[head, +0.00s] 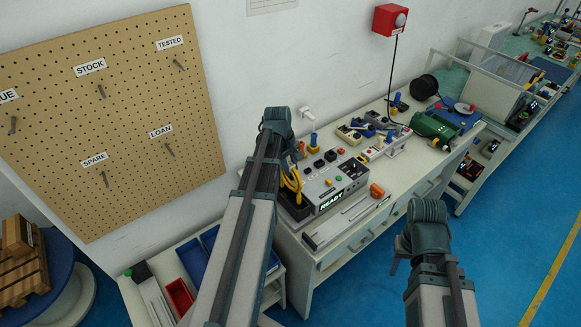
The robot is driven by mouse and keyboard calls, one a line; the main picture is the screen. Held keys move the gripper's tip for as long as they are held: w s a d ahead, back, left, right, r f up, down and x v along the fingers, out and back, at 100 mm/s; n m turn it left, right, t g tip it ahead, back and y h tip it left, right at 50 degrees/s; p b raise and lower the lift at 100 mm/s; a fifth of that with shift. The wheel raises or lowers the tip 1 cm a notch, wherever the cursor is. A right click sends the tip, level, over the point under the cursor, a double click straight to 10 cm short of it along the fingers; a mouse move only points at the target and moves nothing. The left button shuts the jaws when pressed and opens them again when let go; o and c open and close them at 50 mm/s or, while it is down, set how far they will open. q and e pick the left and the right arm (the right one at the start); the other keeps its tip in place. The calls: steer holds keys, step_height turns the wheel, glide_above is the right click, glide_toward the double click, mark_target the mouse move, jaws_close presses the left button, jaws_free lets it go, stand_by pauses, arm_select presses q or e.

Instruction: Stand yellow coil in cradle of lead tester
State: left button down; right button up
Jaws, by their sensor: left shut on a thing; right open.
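The yellow coil (291,181) hangs upright in my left gripper (294,163), which is shut on it and partly hidden behind my own arm. The lead tester (333,180) is a grey box with a lit READY display, standing on the bench. The coil is at the tester's left end, over or in a dark recess (298,210) there. I cannot tell whether it touches the recess. My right gripper (396,260) is mostly hidden behind its arm, low in front of the bench, open and away from the tester.
The bench (405,170) also holds connectors, a green machine (436,127) and a black cable spool (424,87) farther right. A pegboard (110,120) with labelled hooks is on the wall at left. Red (179,297) and blue bins stand at lower left. Blue floor is clear at right.

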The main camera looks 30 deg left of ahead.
mark_target(292, 184)
arm_select(q)
steer(key=shift+f+b, duration=1.85)
steer(key=shift+f, duration=0.3)
steer(key=shift+f+b, duration=0.4)
steer(key=c, duration=0.6)
jaws_free()
steer(key=shift+r, duration=0.1)
step_height(292, 184, up, 14)
steer(key=s+a+p, duration=0.1)
steer(key=s+p, duration=0.1)
steer(key=p, duration=1.1)
steer(key=shift+s+f+p, duration=0.25)
steer(key=shift+p, duration=0.05)
